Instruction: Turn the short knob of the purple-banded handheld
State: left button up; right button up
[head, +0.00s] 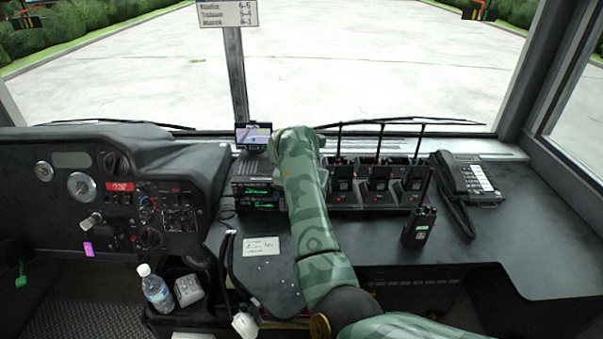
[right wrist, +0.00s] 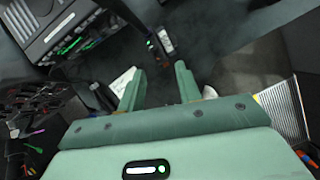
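Three black handhelds with upright antennas stand in a charger rack (head: 345,199): the left one (head: 342,179), the middle one (head: 379,179) and the right one (head: 414,179). Another handheld (head: 420,228) stands alone on the counter at the right. I cannot make out a purple band or a short knob on any of them in the head view. In the right wrist view a small dark device (right wrist: 160,41) with red and purplish spots lies beyond my fingertips. My right gripper (right wrist: 160,82) is open and empty; my own arm hides it in the head view. My left gripper is not in view.
A desk phone (head: 467,179) stands at the right. A radio stack (head: 254,194) with green displays and a note card (head: 261,246) lie left of my right arm. A bottle (head: 155,289) stands low left.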

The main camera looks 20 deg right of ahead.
jog(key=p+v, duration=0.4)
jog(key=v, duration=0.8)
jog(key=shift+s, duration=0.15)
